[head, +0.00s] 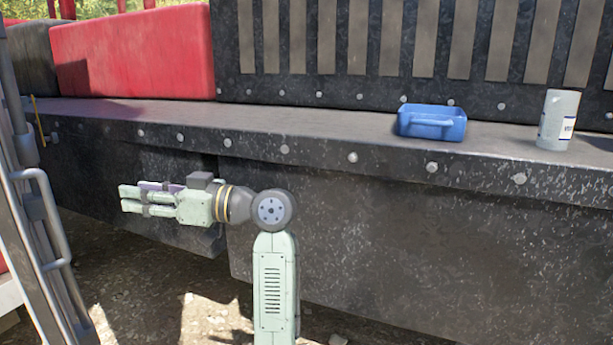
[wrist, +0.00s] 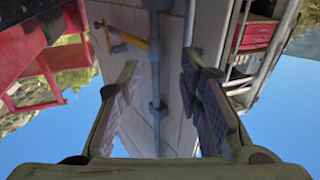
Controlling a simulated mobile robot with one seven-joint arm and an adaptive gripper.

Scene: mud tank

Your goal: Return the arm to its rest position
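My gripper (head: 130,199) is at the left in the head view, pointing left in front of the ledge's dark front face. My arm is bent, with the forearm level above an upright link. In the wrist view my gripper (wrist: 160,105) shows two fingers set wide apart with nothing between them. It is open and empty. Neither finger touches anything that I can see.
A dark metal ledge (head: 275,125) runs behind my arm. On it are a blue basket (head: 431,123) and a white can (head: 557,120), with a red block (head: 133,55) at the back left. A metal ladder-like frame (head: 35,200) stands left of my gripper, with a gap between.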

